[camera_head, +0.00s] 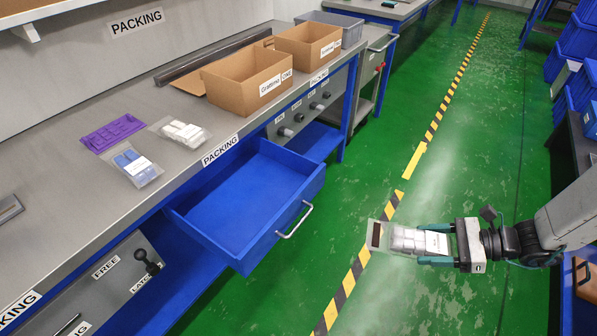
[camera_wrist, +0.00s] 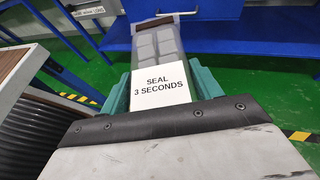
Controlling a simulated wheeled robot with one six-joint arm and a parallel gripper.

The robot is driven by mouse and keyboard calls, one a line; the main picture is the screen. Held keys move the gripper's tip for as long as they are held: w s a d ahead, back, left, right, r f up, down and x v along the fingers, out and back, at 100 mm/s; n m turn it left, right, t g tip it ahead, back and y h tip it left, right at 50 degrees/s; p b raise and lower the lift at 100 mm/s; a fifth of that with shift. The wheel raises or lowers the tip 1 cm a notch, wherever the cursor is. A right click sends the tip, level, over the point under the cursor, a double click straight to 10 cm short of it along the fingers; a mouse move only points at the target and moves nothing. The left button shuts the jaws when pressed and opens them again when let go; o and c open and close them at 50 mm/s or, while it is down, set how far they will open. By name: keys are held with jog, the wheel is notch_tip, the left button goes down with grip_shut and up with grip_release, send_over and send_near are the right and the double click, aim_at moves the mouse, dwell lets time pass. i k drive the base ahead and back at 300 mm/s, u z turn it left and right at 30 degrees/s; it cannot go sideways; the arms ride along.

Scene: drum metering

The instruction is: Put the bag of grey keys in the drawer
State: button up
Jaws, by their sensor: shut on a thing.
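My gripper (camera_head: 436,245) is shut on a clear bag of grey keys (camera_head: 405,240) with a white label. It holds the bag out over the green floor, to the right of the open drawer and apart from it. In the wrist view the bag (camera_wrist: 158,48) sticks out beyond the teal fingers (camera_wrist: 160,92), its label reading "SEAL 3 SECONDS". The blue drawer (camera_head: 288,235) is pulled out from under the packing bench, and its inside looks empty. Part of a blue surface shows beyond the bag in the wrist view.
On the bench (camera_head: 60,190) lie a purple piece (camera_head: 112,132), a bag of blue keys (camera_head: 135,165) and a bag of whitish keys (camera_head: 181,131). Two cardboard boxes (camera_head: 247,80) stand further back. Blue crates (camera_head: 580,40) line the right side. The floor between is clear.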

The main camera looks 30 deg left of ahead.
aim_at(259, 215)
jog(key=i, duration=1.85)
jog(key=u, duration=2.35)
